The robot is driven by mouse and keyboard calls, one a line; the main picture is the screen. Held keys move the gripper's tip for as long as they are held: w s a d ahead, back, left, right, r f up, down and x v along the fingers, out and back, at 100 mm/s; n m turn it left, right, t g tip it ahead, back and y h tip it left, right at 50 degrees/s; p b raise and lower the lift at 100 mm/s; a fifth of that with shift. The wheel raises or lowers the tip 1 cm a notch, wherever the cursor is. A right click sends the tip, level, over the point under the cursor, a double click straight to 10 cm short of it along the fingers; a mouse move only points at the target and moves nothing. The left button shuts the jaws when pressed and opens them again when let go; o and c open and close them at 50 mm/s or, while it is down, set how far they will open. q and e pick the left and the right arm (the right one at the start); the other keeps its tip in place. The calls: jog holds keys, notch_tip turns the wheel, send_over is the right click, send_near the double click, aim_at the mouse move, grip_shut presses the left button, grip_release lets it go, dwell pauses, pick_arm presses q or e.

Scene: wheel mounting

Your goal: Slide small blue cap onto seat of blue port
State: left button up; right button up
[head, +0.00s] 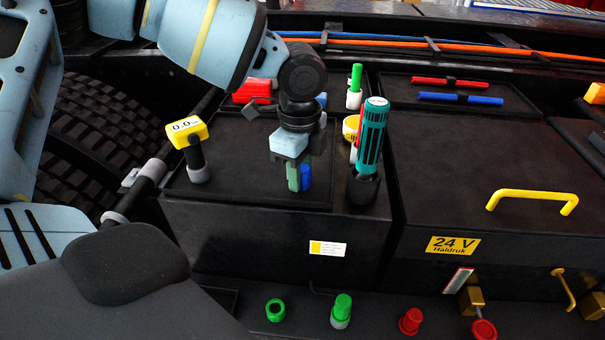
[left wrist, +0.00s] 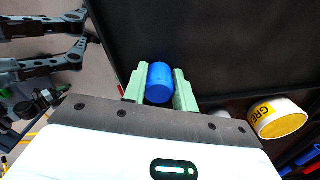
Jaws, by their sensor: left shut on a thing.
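My left gripper (head: 299,178) comes down from above over the left dark box, with its green fingers shut on a small blue cap (head: 306,176). In the left wrist view the same blue cap (left wrist: 159,82) sits between the two green fingers of the gripper (left wrist: 158,88). The cap hangs in front of the box's top, near its front edge; its height above the surface is hard to tell. I cannot make out a blue port in either view. My right gripper does not show.
A teal cylinder (head: 371,138) stands upright close right of the gripper. A yellow gauge (head: 187,132) stands to the left. The front ledge holds a green ring (head: 275,310), a green cap (head: 342,306) and red caps (head: 411,320). A yellow handle (head: 533,195) rises on the right box.

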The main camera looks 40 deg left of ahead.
pick_arm(q)
jog(key=shift+r, duration=0.1)
jog(key=shift+r, duration=0.55)
jog(key=shift+s+d+r, duration=0.15)
jog(key=shift+s+r, duration=0.1)
jog(key=shift+r, duration=0.35)
jog(key=shift+s+d+r, duration=0.1)
jog(key=shift+s+r, duration=0.1)
jog(key=shift+r, duration=0.4)
jog(key=s+d, duration=0.3)
jog(key=s, duration=0.3)
jog(key=s+d+r, duration=0.1)
jog(key=s+d, duration=0.2)
jog(key=s, duration=0.4)
jog(key=shift+s+d+r+b, duration=0.15)
jog(key=shift+s+d+b, duration=0.05)
jog(key=shift+d+b, duration=0.2)
jog(key=shift+o, duration=0.9)
grip_shut()
jog(key=shift+a, duration=0.1)
